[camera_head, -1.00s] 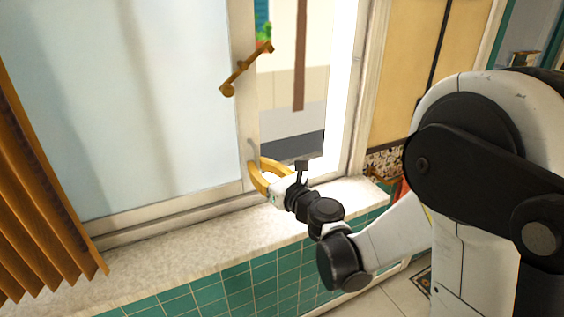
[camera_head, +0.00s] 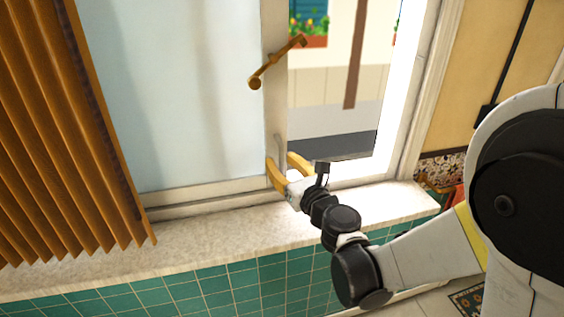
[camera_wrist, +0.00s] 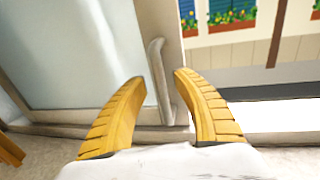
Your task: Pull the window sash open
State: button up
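The window sash (camera_head: 190,90) is a pale glazed panel in a whitish frame, standing partly open with a gap at its right. A grey pull handle (camera_wrist: 159,80) is on the sash's right stile, and it also shows in the head view (camera_head: 278,148). My gripper (camera_head: 284,158) has two yellow fingers, open, one on each side of the handle. They also show in the wrist view (camera_wrist: 160,76), with the handle between the tips. I cannot tell whether either finger touches it. A brass lever (camera_head: 276,63) sits higher on the stile.
A speckled stone sill (camera_head: 205,240) runs below the window, above green tiles (camera_head: 220,287). Orange-brown slatted blinds (camera_head: 75,140) hang at the left. The fixed window jamb (camera_head: 420,100) stands at the right. Flower boxes (camera_head: 310,41) show outside.

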jog(key=v, duration=1.2)
